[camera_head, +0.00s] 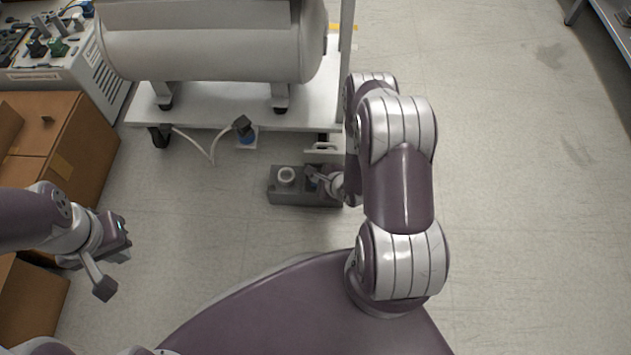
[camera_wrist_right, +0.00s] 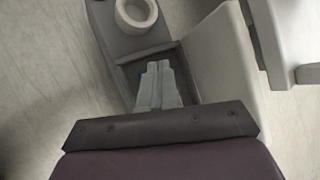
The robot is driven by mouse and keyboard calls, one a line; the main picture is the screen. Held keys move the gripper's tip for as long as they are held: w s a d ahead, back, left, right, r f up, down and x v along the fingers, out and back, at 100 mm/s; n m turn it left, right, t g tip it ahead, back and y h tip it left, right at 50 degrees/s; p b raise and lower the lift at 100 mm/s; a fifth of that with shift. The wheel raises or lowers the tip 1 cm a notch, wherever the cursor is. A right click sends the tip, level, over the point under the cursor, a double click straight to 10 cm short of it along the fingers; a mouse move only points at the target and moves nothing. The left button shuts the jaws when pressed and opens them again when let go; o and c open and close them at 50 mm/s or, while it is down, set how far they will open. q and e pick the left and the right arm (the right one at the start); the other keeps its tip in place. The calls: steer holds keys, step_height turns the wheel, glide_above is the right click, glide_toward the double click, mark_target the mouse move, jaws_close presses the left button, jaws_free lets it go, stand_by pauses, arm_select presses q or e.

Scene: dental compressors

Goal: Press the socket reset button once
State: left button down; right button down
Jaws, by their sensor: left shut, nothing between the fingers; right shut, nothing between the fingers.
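The grey socket box (camera_head: 290,197) sits on the floor in front of the cart, with a round white socket ring (camera_head: 287,175) on its left part. In the right wrist view the box (camera_wrist_right: 115,45) also shows with the white ring (camera_wrist_right: 136,12). My right gripper (camera_head: 312,173) is shut with its fingertips over the dark recessed panel right of the ring. In the right wrist view the shut fingers (camera_wrist_right: 159,68) point into that recess; I cannot tell whether they touch it. The reset button is not clearly visible behind the fingers. My left gripper (camera_head: 104,289) is shut, empty and away at the left.
A white cart (camera_head: 205,117) carries a large grey tank (camera_head: 200,50). A dark plug with a blue part (camera_head: 245,132) and white cable lies by the cart's edge. Cardboard boxes (camera_head: 62,140) stand at the left. The floor at the right is clear.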

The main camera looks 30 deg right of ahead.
steer(key=shift+f, duration=0.15)
steer(key=shift+f, duration=0.3)
steer(key=shift+f+b, duration=0.45)
steer(key=shift+b, duration=0.15)
stand_by(0.5)
steer(key=shift+r, duration=0.15)
steer(key=shift+r+p, duration=0.75)
steer(key=shift+p, duration=0.15)
step_height(320, 180, up, 5)
steer(key=p, duration=0.5)
steer(key=shift+r, duration=0.1)
